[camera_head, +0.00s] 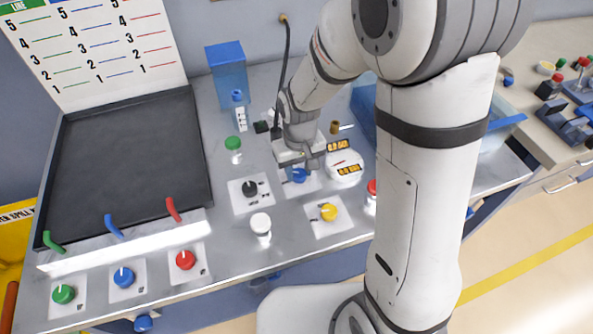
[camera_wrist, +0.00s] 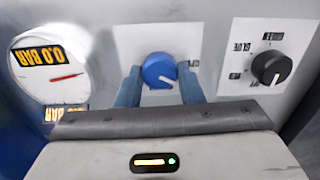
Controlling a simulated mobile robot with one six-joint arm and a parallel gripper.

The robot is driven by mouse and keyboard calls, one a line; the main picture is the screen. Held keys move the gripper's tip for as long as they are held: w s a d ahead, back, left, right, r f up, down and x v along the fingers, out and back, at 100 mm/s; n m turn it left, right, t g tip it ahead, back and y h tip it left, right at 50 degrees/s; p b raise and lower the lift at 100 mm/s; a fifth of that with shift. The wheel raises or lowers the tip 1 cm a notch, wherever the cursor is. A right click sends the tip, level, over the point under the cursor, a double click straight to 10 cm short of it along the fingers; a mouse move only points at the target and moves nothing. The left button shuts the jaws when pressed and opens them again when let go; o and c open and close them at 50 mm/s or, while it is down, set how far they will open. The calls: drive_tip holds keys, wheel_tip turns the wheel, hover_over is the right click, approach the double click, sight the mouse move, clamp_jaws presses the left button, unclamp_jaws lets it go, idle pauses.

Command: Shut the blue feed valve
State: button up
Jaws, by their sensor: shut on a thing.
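A blue knob (camera_wrist: 159,70) on a white plate is between the two blue fingers of my gripper (camera_wrist: 160,85) in the wrist view, one finger on each side. My gripper (camera_head: 298,166) is shut on it. In the head view this blue knob (camera_head: 299,175) shows just below the gripper, partly covered. Another blue knob (camera_head: 123,277) sits on the front panel below a blue spout (camera_head: 114,227), its white mark pointing up. Which one is called the feed valve I cannot tell.
A round white gauge (camera_wrist: 48,72) reading 0.0 BAR is beside the held knob. A black knob (camera_wrist: 271,67) is on its other side. A yellow knob (camera_head: 328,212), a white-capped post (camera_head: 261,224) and a green-capped post (camera_head: 233,144) stand close by. A black tray (camera_head: 130,150) lies left.

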drive_tip(key=m, duration=0.2)
drive_tip(key=m+b, duration=0.1)
drive_tip(key=m, duration=0.2)
drive_tip(key=shift+s+d+f+m, duration=0.1)
drive_tip(key=shift+s+f+m, duration=0.1)
drive_tip(key=shift+s+m, duration=0.1)
drive_tip(key=m+b, duration=0.1)
drive_tip(key=m, duration=0.4)
drive_tip(key=shift+m, duration=0.3)
drive_tip(key=o, duration=0.7)
drive_tip(key=shift+r, duration=0.1)
drive_tip(key=o, duration=0.3)
drive_tip(key=shift+w, duration=0.1)
drive_tip(key=shift+r, duration=0.1)
drive_tip(key=shift+r, duration=0.1)
